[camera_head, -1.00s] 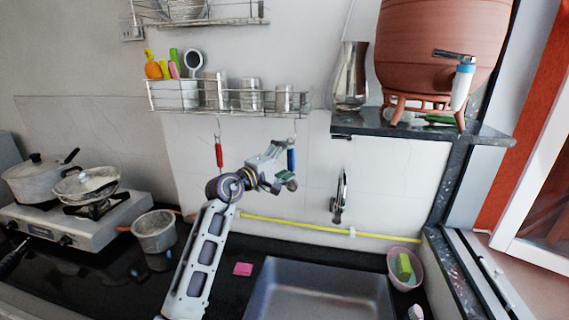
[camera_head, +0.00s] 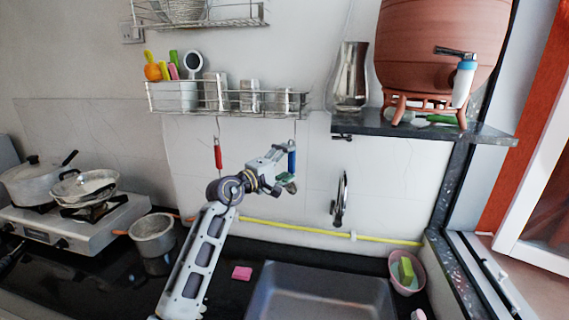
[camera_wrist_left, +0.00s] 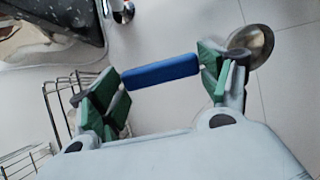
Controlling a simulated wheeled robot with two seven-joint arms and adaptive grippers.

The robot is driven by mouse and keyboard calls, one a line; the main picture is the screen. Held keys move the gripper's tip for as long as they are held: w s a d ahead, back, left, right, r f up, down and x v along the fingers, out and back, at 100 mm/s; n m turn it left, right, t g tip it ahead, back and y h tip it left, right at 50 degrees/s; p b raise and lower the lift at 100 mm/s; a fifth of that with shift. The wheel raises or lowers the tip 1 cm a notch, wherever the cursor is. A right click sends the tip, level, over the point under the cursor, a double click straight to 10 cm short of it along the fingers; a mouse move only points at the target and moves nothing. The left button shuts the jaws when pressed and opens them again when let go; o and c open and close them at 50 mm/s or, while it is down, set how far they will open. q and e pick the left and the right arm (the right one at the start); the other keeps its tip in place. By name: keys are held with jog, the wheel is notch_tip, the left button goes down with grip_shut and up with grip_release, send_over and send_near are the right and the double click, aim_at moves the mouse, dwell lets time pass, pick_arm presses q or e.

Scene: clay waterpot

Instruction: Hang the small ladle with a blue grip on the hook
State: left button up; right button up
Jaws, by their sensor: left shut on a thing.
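The small ladle's blue grip (camera_head: 291,157) is upright below the right end of the wire rack in the head view. Its thin stem rises to the rack's lower edge; whether it touches a hook there is too small to tell. My left gripper (camera_head: 284,180) is shut on the ladle around the blue grip. In the left wrist view the blue grip (camera_wrist_left: 161,71) lies between the green-padded fingers of my left gripper (camera_wrist_left: 163,82), and the round metal bowl (camera_wrist_left: 252,43) shows behind the right finger. My right gripper is out of view.
A red-gripped utensil (camera_head: 218,156) hangs from the wire rack (camera_head: 225,112) to the left. A dark stone shelf (camera_head: 430,130) with a clay waterpot (camera_head: 435,50) is at right. The tap (camera_head: 340,200) and sink (camera_head: 320,292) are below right.

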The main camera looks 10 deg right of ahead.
pick_arm(q)
jog(key=shift+d+f, duration=0.2)
jog(key=shift+f, duration=0.45)
jog(key=o, duration=1.2)
jog(key=shift+o, duration=1.2)
jog(key=shift+w+d+f, duration=0.1)
jog(key=shift+w+d, duration=0.15)
jog(key=shift+d, duration=0.05)
jog(key=shift+o, duration=0.6)
jog(key=shift+w+d, duration=0.35)
jog(key=shift+s+a+r, duration=0.3)
jog(key=shift+a, duration=0.2)
jog(key=shift+a+f, duration=0.1)
jog(key=shift+a, duration=0.1)
jog(key=shift+s+a, duration=0.35)
jog(key=v, duration=1)
jog(key=shift+s+a+r, duration=0.2)
jog(key=shift+s, duration=0.05)
